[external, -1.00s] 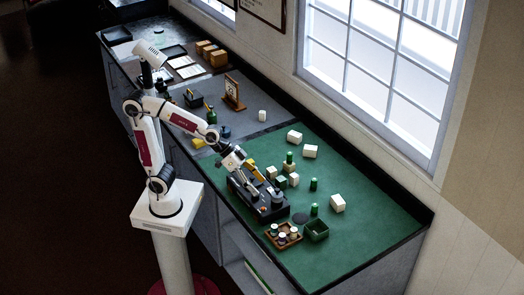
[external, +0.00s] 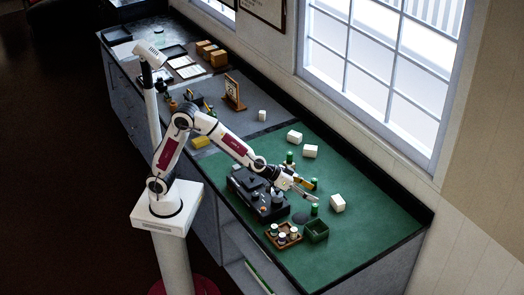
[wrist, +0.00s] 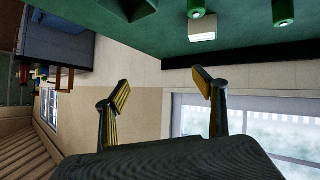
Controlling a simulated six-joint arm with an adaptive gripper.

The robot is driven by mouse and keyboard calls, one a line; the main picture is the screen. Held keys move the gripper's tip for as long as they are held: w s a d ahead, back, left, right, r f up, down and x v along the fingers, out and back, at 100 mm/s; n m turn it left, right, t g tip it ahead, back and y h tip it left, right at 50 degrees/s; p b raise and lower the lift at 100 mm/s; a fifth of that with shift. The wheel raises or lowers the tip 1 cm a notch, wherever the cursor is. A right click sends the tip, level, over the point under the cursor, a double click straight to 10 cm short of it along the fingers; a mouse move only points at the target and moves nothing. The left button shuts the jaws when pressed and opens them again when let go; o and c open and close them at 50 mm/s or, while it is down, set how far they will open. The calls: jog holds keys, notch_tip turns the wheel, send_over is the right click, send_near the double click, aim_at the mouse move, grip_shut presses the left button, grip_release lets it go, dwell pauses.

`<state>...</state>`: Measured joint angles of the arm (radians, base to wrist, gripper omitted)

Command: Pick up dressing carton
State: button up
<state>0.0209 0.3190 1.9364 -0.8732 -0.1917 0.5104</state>
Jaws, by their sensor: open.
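White box-shaped cartons stand on the green mat (external: 372,225). One carton (external: 338,203) is right of my gripper (external: 313,191); two more, a carton (external: 310,151) and another carton (external: 294,137), are farther back near the window. I cannot read any label to tell which is the dressing carton. My gripper is open and empty, reaching over the mat. In the wrist view, its fingers (wrist: 162,86) are spread apart with nothing between them, and a white carton (wrist: 202,29) shows beyond them near the top.
A green bottle (external: 314,209) stands close below my gripper, and another green bottle (external: 289,158) stands behind it. A black device (external: 262,203) sits under my forearm. A wooden tray with jars (external: 283,236) and a green bin (external: 316,231) are at the front. The mat's right side is clear.

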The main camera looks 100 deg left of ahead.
aim_at(337, 199)
jog(key=w+a+f+y, duration=0.1)
jog(key=w+a+f, duration=0.1)
jog(key=f, duration=0.1)
jog(key=w+a+f+n+y, duration=0.1)
jog(key=a+f+y, duration=0.1)
jog(key=a+f, duration=0.1)
jog(key=w+a+f+n+g+y, duration=0.1)
jog(key=w+a+f, duration=0.1)
jog(key=a+f, duration=0.1)
jog(key=shift+w+f, duration=0.3)
jog(key=shift+f, duration=0.6)
jog(key=shift+w+a+f+y, duration=0.25)
jog(key=shift+a+f+y, duration=0.2)
jog(key=shift+a+y, duration=0.1)
jog(key=shift+a, duration=0.1)
jog(key=shift+x, duration=1.3)
jog(key=shift+w, duration=0.1)
jog(key=shift+r+x, duration=0.15)
jog(key=shift+x, duration=1.1)
jog(key=shift+r+x, duration=0.1)
jog(key=shift+x, duration=1.15)
jog(key=shift+w+a, duration=0.1)
jog(key=c, duration=1.1)
